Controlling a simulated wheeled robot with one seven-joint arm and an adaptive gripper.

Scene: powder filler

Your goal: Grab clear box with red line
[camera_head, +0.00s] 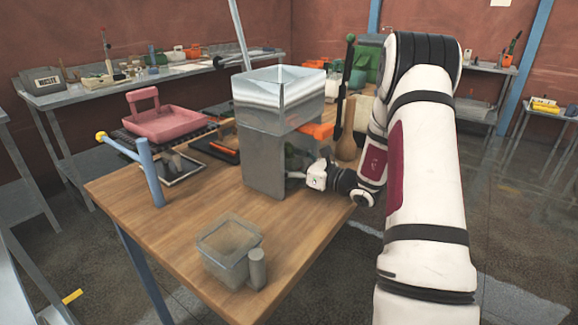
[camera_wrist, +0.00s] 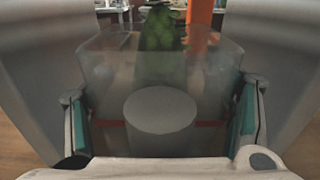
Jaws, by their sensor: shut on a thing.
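In the wrist view a clear box (camera_wrist: 105,75) stands between the two teal-padded fingers of my gripper (camera_wrist: 162,125), with a pad against each side. A red line shows low on it, and a grey round-topped cylinder (camera_wrist: 160,110) is at its near side. A green shape shows through its clear wall. In the head view my gripper (camera_head: 294,176) reaches in at the right side of the tall metal filler machine (camera_head: 263,160). The machine hides the fingertips and most of the held box there.
Another clear box (camera_head: 222,247) with a grey cylinder stands near the table's front edge. A blue post (camera_head: 151,172) and a pink tray (camera_head: 170,123) are on the left. An orange part (camera_head: 318,130) is right behind the machine. The front-left wooden tabletop (camera_head: 150,225) is clear.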

